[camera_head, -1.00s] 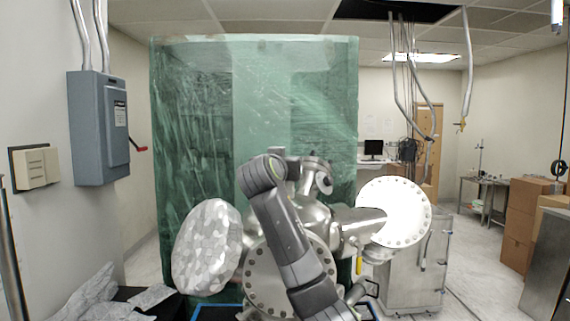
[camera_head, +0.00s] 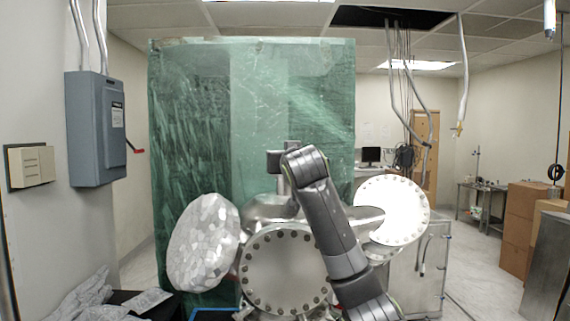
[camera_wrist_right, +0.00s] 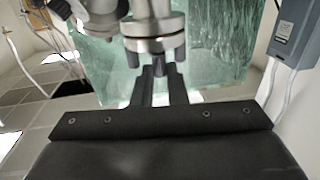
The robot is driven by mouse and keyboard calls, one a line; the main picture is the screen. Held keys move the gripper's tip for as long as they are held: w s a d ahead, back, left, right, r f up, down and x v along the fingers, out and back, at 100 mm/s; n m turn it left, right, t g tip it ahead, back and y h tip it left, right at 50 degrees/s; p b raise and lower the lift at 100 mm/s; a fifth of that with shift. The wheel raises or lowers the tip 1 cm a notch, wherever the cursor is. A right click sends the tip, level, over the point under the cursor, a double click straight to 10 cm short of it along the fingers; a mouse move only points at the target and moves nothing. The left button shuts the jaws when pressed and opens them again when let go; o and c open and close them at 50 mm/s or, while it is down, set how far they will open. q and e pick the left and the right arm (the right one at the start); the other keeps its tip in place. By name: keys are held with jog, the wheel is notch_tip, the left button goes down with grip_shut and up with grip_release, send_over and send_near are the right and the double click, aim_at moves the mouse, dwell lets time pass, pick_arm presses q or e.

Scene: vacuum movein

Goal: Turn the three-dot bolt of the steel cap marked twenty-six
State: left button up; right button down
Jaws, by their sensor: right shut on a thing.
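In the right wrist view a steel flanged cap (camera_wrist_right: 155,32) stands at the top with several dark bolts along its rim. My right gripper (camera_wrist_right: 160,70) is shut on the middle bolt (camera_wrist_right: 158,67), one finger on each side. I cannot read the number on the cap or any dots on the bolt. In the head view my right arm reaches up across the steel vacuum chamber (camera_head: 262,213), and its links hide the small cap and my right gripper. My left gripper is in neither view.
A large bolted flange (camera_head: 285,272) faces me on the chamber. A foil-wrapped disc (camera_head: 203,243) is to its left and a bright round flange (camera_head: 392,210) to its right. Green plastic sheeting (camera_head: 250,110) hangs behind. A grey switch box (camera_head: 95,128) is on the left wall.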

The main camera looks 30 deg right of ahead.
jog(key=shift+y, duration=0.3)
jog(key=c, duration=1.4)
grip_release()
jog(key=shift+c, duration=0.2)
jog(key=shift+s, duration=0.1)
jog(key=shift+s+a+b, duration=0.1)
jog(key=shift+s+b, duration=0.15)
jog(key=shift+b, duration=0.05)
jog(key=b+v, duration=0.6)
jog(key=v, duration=1)
jog(key=shift+s, duration=0.35)
jog(key=shift+a+f, duration=0.15)
